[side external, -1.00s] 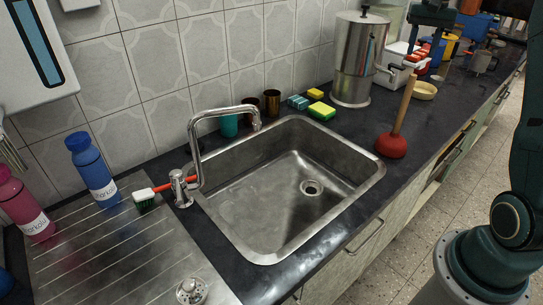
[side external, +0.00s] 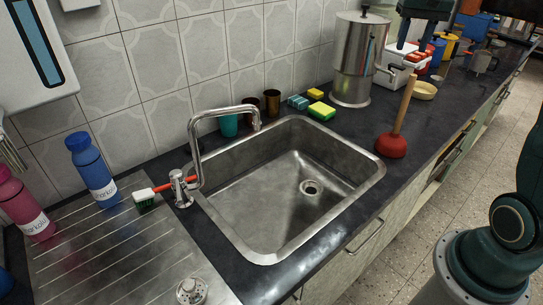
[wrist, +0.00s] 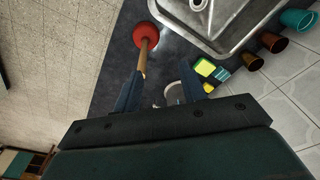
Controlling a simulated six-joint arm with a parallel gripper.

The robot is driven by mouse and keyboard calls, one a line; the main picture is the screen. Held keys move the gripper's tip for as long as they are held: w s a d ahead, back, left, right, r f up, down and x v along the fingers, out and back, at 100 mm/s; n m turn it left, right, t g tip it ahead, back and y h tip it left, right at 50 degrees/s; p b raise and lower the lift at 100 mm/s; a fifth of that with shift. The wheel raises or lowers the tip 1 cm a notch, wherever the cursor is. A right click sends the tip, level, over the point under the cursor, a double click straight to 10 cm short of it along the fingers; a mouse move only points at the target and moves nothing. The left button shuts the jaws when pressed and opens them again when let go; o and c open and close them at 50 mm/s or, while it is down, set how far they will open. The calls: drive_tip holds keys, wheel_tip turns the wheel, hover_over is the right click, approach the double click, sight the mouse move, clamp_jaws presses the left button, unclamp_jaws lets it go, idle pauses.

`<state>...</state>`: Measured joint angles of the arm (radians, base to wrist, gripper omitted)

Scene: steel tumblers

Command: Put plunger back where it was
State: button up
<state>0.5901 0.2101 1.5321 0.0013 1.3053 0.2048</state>
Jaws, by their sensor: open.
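The plunger has a red rubber cup (side external: 391,146) and a wooden handle (side external: 405,103). It stands cup-down on the dark counter, right of the sink, with its handle leaning slightly right in the side view. My gripper (side external: 414,48) is open and empty, its fingers showing just above the handle's top end in that view. In the wrist view, the red cup (wrist: 146,34) is beyond my gripper (wrist: 158,80), and the handle runs toward the left finger. I cannot tell how far the handle is from the fingers in depth.
The steel sink (side external: 255,240) with its tap (side external: 194,150) lies left of the plunger. Blue (side external: 92,170) and pink bottles stand far left. Counter around the cup is clear.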

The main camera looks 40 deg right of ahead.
drive_tip(key=s+a+r+n+t, duration=0.15)
drive_tip(key=s+a, duration=0.25)
drive_tip(key=a, duration=0.4)
drive_tip(key=s+a+n+t, duration=0.1)
drive_tip(key=s+a+n, duration=0.25)
drive_tip(key=a, duration=0.45)
drive_tip(key=s+a+f+n+t, duration=0.1)
drive_tip(key=s+a+f+n, duration=0.1)
drive_tip(key=s+a+f, duration=0.1)
drive_tip(key=s+a+f+n+t, duration=0.1)
drive_tip(key=s+a+f+n, duration=0.1)
drive_tip(key=s+a, duration=0.3)
drive_tip(key=s+f, duration=0.1)
drive_tip(key=s, duration=0.2)
drive_tip(key=shift+a+y, duration=0.15)
drive_tip(key=shift+y, duration=0.15)
